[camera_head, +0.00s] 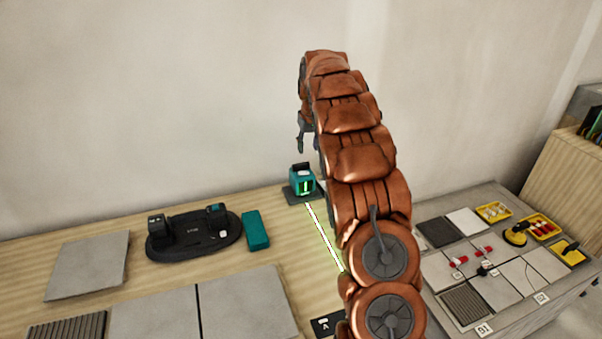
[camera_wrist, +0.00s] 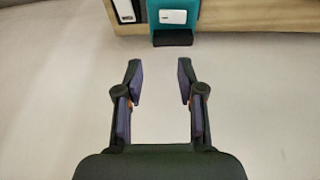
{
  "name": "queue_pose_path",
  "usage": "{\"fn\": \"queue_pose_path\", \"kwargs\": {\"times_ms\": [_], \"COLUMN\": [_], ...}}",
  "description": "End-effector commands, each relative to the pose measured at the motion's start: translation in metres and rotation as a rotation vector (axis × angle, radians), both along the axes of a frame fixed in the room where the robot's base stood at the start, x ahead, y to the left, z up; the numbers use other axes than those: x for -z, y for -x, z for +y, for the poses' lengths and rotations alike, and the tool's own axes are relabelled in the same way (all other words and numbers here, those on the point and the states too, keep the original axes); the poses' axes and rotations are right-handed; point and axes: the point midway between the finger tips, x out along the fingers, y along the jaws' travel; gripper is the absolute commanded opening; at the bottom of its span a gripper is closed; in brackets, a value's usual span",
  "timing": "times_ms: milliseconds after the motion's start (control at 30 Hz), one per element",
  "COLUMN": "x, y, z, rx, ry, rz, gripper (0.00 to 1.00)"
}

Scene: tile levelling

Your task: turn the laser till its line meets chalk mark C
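The laser (camera_head: 303,184) is a small teal and black box on a dark base near the wall, with a lit green front. Its bright green-white line (camera_head: 323,234) runs over the bench towards the lower right until my arm covers it. I cannot make out chalk mark C in either view. My gripper (camera_head: 302,138) hangs above and behind the laser, mostly hidden by my arm. In the wrist view my gripper (camera_wrist: 160,76) is open and empty. A teal body (camera_wrist: 174,17) with a white panel, which appears to be the laser, lies beyond the fingertips, apart from them.
On the wooden bench (camera_head: 180,213) lie grey tiles (camera_head: 90,265), a black tray (camera_head: 190,243), a teal block (camera_head: 255,230) and a dark lettered card (camera_head: 325,325). A second table (camera_head: 500,325) at right holds tiles and yellow trays (camera_head: 493,212). The wall is close behind.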

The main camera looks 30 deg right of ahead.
Motion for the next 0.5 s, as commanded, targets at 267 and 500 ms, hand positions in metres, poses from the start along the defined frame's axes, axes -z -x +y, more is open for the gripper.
{"fn": "queue_pose_path", "kwargs": {"times_ms": [267, 500], "x": [0.009, 0.012], "y": [0.001, -0.001], "z": [0.016, 0.018], "rx": [-0.016, -0.02], "ry": [0.01, 0.009], "rz": [-0.104, -0.116], "gripper": [0.71, 0.88]}}
